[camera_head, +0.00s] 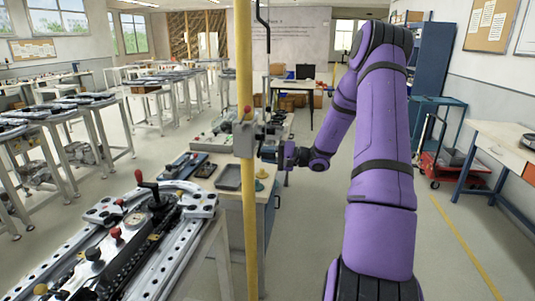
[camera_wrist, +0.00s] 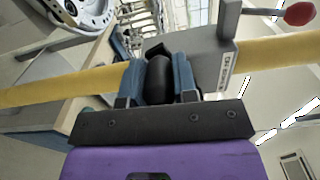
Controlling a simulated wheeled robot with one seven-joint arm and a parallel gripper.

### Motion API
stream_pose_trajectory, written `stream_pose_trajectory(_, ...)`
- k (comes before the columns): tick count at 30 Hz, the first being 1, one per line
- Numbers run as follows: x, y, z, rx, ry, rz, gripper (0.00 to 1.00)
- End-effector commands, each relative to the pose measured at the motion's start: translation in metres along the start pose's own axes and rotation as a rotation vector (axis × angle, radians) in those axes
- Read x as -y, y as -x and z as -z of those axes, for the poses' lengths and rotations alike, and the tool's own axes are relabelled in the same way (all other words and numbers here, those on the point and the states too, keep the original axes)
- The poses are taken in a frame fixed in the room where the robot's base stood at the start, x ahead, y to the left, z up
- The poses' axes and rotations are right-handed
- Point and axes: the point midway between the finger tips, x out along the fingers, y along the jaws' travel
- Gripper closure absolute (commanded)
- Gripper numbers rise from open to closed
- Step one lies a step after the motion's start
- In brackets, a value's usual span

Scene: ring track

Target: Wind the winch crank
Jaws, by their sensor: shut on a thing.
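The winch is a grey box (camera_head: 244,140) fixed to a yellow post (camera_head: 243,75) in the middle of the head view. In the wrist view the winch box (camera_wrist: 192,55) has a white label strip, and a lever with a red knob (camera_wrist: 299,13) sticks out at the top right. My gripper (camera_head: 280,156) reaches the winch from the right. In the wrist view its blue fingers (camera_wrist: 158,82) are shut on a black rounded grip (camera_wrist: 157,76), which looks like the crank handle. The crank arm behind the grip is mostly hidden.
A workbench with a grey tray (camera_head: 229,176) stands behind the post. A rail track (camera_head: 125,235) with levers fills the lower left. A red trolley (camera_head: 440,165) and a table (camera_head: 500,143) stand at the right. The floor (camera_head: 455,225) between is clear.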

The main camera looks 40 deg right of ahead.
Motion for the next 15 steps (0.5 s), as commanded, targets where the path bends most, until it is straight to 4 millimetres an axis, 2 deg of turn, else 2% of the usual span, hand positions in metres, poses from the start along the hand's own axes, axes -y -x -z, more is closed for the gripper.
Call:
stream_pose_trajectory(13,-0.0015,0.0006,0.0007,-0.002,-0.003,-0.001,1.0)
stream_pose_trajectory(14,-0.0014,0.0006,0.0007,-0.002,-0.003,-0.001,0.68)
stream_pose_trajectory(15,-0.0014,0.0006,0.0007,-0.002,-0.003,-0.001,0.59)
